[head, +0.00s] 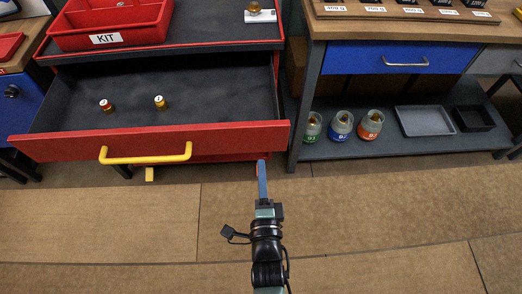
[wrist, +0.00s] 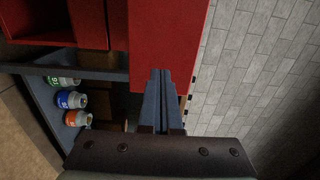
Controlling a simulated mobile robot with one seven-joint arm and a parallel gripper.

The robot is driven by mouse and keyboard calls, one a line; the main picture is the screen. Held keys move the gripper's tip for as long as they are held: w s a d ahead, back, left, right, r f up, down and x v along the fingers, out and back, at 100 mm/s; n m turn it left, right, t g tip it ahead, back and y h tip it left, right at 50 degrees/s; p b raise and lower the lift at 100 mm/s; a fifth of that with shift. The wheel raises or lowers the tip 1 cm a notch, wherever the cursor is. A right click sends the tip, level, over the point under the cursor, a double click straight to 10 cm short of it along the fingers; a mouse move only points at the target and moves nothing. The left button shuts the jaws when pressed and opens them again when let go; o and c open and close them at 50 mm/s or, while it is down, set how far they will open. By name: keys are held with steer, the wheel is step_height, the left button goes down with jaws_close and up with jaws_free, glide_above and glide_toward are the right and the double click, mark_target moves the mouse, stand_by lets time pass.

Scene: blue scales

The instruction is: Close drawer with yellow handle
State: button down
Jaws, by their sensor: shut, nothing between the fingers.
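The red drawer (head: 230,136) with the yellow handle (head: 146,154) stands pulled well out of its cabinet in the head view. Inside it, on the dark floor, are two small weights, one red and brass (head: 106,105) and one brass (head: 160,101). My gripper (head: 262,166) is shut and empty, just in front of the drawer's right end and right of the handle. In the wrist view the shut fingers (wrist: 161,75) overlap a red panel (wrist: 170,40). I cannot tell whether they touch it.
A red KIT bin (head: 110,38) sits on the cabinet top. A workbench to the right has a blue drawer (head: 350,58) and a lower shelf (head: 385,149) with several jars (head: 341,126) and a grey tray (head: 424,121). The floor in front is clear.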

mark_target(260, 142)
steer(key=shift+w+d, duration=0.1)
steer(key=shift+w, duration=2.6)
